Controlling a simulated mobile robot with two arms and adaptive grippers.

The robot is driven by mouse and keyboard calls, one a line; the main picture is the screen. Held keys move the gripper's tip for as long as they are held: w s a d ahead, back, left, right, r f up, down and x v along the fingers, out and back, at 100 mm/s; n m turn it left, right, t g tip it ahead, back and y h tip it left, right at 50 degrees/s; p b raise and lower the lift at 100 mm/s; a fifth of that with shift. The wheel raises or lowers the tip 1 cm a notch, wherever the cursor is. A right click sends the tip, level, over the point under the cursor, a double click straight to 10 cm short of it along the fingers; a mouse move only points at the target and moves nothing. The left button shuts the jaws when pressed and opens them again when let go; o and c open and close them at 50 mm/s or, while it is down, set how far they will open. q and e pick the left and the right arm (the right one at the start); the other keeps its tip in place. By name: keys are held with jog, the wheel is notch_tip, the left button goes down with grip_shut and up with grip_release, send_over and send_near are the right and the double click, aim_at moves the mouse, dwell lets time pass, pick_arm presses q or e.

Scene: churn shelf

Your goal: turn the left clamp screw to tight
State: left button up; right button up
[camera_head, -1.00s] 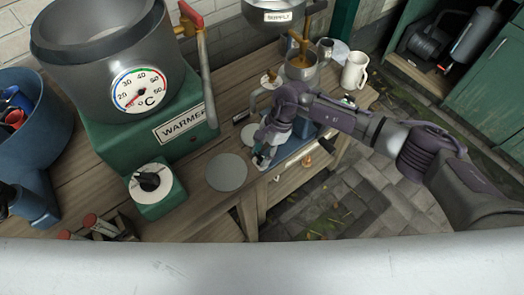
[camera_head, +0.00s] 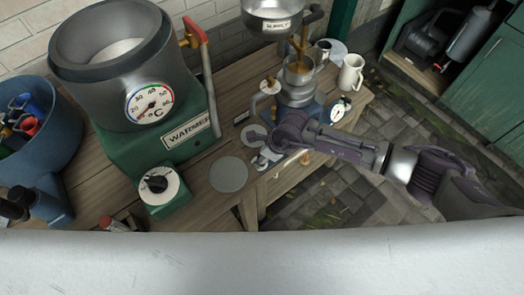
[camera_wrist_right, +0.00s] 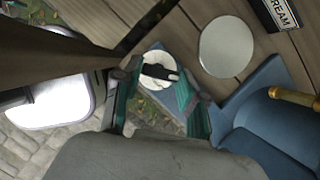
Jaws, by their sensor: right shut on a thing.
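The left clamp screw (camera_wrist_right: 159,72) shows in the right wrist view as a black bar on a white round disc, mounted on a blue base (camera_wrist_right: 262,88). My right gripper (camera_wrist_right: 162,88) has its green-padded fingers on either side of the bar and is shut on it. In the head view my right gripper (camera_head: 264,157) is low at the near left side of the blue machine (camera_head: 300,112). The gripper and wrist hide the screw there. My left gripper is not in view.
The green warmer (camera_head: 135,150) with its dial box (camera_head: 164,192) stands left on the bench. A grey disc (camera_head: 229,174) lies near the gripper. A blue bin (camera_head: 50,130) is far left.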

jog(key=m+t+p, duration=0.1)
jog(key=m, duration=0.1)
jog(key=shift+a+r+m+h, duration=0.1)
jog(key=shift+m+h, duration=0.2)
jog(key=shift+m, duration=0.1)
jog(key=shift+s+m+t+h, duration=0.15)
jog(key=shift+m+t+h, duration=0.25)
jog(key=shift+m, duration=1.1)
jog(key=o, duration=1.1)
jog(key=shift+o, duration=0.2)
